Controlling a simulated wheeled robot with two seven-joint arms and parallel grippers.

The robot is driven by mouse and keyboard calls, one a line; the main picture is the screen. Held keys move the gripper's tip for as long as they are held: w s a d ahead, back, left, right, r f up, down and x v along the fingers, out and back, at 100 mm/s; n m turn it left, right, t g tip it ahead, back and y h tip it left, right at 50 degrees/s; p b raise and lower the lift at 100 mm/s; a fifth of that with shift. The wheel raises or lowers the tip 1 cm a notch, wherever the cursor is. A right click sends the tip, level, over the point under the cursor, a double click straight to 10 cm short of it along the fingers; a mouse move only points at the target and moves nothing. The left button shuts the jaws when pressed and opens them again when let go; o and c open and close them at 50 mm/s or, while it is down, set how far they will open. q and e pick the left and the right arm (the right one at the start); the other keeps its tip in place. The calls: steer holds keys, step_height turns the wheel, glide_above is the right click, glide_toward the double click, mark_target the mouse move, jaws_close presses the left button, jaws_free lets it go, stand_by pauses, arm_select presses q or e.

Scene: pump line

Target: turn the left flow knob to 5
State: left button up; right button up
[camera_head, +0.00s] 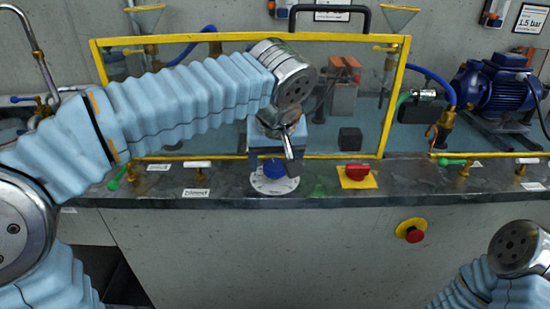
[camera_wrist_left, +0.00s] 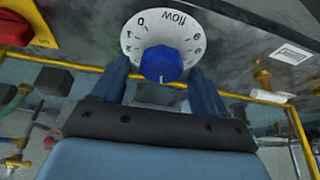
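The blue flow knob (camera_head: 274,168) sits on a white round dial (camera_head: 262,187) on the dark countertop. In the left wrist view the knob (camera_wrist_left: 161,65) shows with its numbered dial (camera_wrist_left: 160,25) upside down. A pale mark on the knob points toward the bottom of that picture, toward my palm. My left gripper (camera_head: 290,155) is over the knob's right side in the head view. In the wrist view its two fingers (camera_wrist_left: 160,72) are apart, one on each side of the knob, with narrow gaps; contact is not visible. My right gripper is out of view.
A red knob on a yellow plate (camera_head: 356,181) stands right of the dial. A red stop button (camera_head: 411,235) is on the front panel. A yellow-framed clear screen (camera_head: 397,95) stands behind. A blue pump (camera_head: 495,90) is at right.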

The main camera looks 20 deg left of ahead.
arm_select(q)
steer(key=p+v, duration=0.2)
steer(key=v, duration=1.1)
steer(key=shift+r, duration=0.4)
